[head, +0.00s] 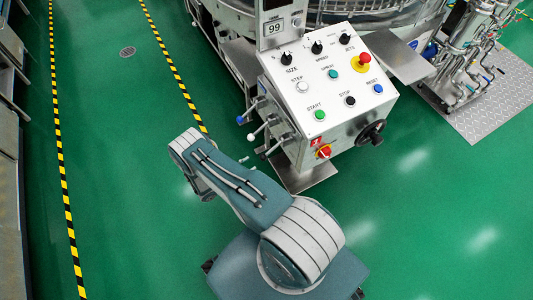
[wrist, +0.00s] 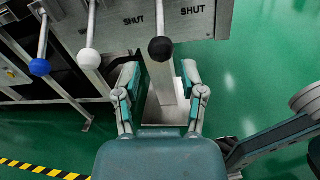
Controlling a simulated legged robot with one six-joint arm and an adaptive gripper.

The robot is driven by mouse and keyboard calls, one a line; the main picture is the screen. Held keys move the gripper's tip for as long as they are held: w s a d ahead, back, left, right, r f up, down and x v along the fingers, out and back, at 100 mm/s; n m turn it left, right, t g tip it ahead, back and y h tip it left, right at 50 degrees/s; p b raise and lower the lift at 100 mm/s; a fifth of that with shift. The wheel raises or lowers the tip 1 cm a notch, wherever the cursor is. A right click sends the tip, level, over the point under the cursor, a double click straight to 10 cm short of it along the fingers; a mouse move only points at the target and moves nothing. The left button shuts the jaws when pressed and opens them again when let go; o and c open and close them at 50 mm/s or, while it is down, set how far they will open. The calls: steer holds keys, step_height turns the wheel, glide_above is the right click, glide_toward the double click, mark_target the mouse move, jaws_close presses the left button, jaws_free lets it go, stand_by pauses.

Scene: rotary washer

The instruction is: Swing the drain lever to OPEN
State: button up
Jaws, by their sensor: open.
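Three levers on the machine's side panel end in ball knobs: a blue-knobbed lever (wrist: 40,66), a white-knobbed lever (wrist: 89,58) and a black-knobbed lever (wrist: 160,48). The blue knob (head: 240,120) and white knob (head: 250,137) also show in the head view. Two SHUT labels are readable beside the levers; no lever's name is readable, so I cannot tell which is the drain lever. My gripper (wrist: 160,80) is open and empty. Its fingers stand either side of the black knob's line, with the knob near the tips; contact is unclear.
The control box (head: 325,85) carries buttons, dials, a red emergency stop (head: 364,62) and a black handwheel (head: 371,133). A metal post (wrist: 160,90) stands behind the black knob.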

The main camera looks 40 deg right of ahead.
mark_target(268, 152)
steer(key=d, duration=0.6)
steer(key=s+d, duration=0.1)
steer(key=d, duration=0.2)
steer(key=shift+s+d, duration=0.1)
steer(key=shift+d, duration=0.2)
steer(key=shift+c, duration=0.3)
jaws_close()
